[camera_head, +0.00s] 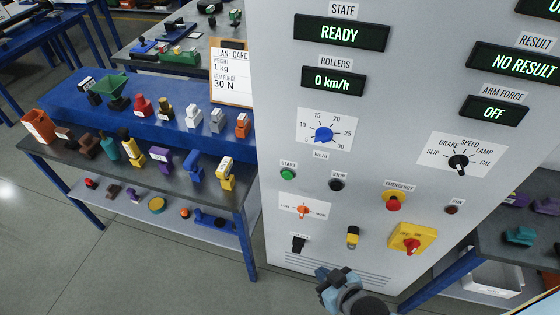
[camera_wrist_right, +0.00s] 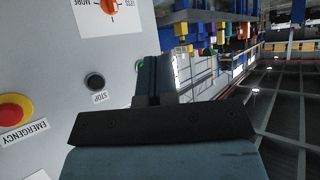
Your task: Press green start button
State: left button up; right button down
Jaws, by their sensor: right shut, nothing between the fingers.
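The green start button (camera_head: 288,174) sits on the light grey cabinet front under its START label. The black stop button (camera_head: 336,185) is to its right and also shows in the right wrist view (camera_wrist_right: 95,82). My right gripper (camera_head: 323,274) is low in front of the cabinet, below and right of the start button and apart from it. Its fingers (camera_wrist_right: 156,80) are shut and empty in the right wrist view. A small green spot shows beside the fingers there; the rest of the start button is hidden. My left gripper is not in view.
The red emergency button (camera_head: 394,202), a yellow-and-red rotary switch (camera_head: 411,238) and an orange knob (camera_head: 303,211) are on the same cabinet (camera_head: 275,100). Displays read READY, 0 km/h, NO RESULT and OFF. A table (camera_head: 120,176) with several coloured parts stands left.

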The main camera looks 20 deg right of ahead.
pick_arm(q)
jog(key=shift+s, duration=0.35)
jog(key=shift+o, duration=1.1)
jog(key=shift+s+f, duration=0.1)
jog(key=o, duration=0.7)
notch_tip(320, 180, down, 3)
jog(key=b, duration=0.3)
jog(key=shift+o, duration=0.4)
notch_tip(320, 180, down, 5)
jog(key=b, duration=0.5)
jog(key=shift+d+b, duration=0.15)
jog(key=shift+b, duration=0.15)
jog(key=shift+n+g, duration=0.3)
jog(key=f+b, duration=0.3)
jog(key=b, duration=0.2)
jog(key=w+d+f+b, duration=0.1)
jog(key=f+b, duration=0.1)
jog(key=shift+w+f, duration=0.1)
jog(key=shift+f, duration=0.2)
pick_arm(e)
jog(key=w+a+r+n+t, duration=0.2)
jog(key=w+a+n+t, duration=0.1)
jog(key=w, duration=0.6)
jog(key=w+a+r+n+t, duration=0.2)
jog(key=w+n, duration=0.4)
jog(key=w, duration=0.4)
jog(key=shift+a+t, duration=0.4)
jog(key=shift+a, duration=0.4)
jog(key=shift+w, duration=0.15)
